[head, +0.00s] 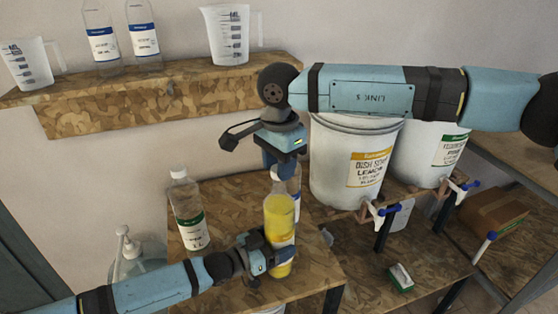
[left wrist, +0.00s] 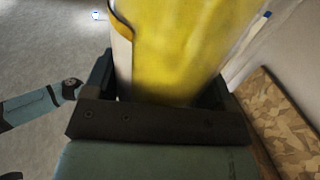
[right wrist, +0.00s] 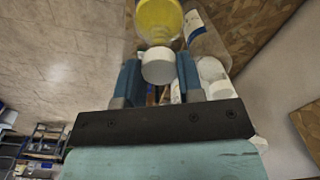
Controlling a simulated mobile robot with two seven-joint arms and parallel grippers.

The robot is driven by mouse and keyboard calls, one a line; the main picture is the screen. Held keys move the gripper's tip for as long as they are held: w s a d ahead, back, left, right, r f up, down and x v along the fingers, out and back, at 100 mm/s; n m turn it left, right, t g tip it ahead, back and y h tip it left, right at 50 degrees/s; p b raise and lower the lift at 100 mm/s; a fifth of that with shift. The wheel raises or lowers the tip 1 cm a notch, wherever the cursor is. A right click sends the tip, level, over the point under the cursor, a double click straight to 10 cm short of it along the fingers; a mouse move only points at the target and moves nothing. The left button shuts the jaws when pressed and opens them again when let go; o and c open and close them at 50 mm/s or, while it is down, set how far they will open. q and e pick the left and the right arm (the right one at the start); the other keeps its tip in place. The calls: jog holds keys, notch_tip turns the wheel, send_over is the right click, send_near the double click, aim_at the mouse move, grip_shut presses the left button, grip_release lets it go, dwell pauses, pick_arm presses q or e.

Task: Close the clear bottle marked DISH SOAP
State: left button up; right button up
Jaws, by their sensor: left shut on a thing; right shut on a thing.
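A clear bottle of yellow liquid (head: 279,218) stands upright at the table's front edge; its label is too small to read. My left gripper (head: 268,252) is shut around its lower side, and the yellow bottle fills the left wrist view (left wrist: 185,50). My right gripper (head: 279,160) points down above the bottle. In the right wrist view it is shut on a white cap (right wrist: 158,66), which lines up with the top of the yellow bottle (right wrist: 158,18). I cannot tell whether the cap is seated on the neck.
A blue-labelled bottle (right wrist: 208,42) stands close behind the yellow one. A green-labelled, white-capped bottle (head: 187,212) and a pump bottle (head: 128,250) are to the left. White drums (head: 340,150) with taps are to the right. A wall shelf (head: 160,105) holds jugs and bottles.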

dwell(0.5)
jog(key=shift+f, duration=0.85)
jog(key=shift+f, duration=0.55)
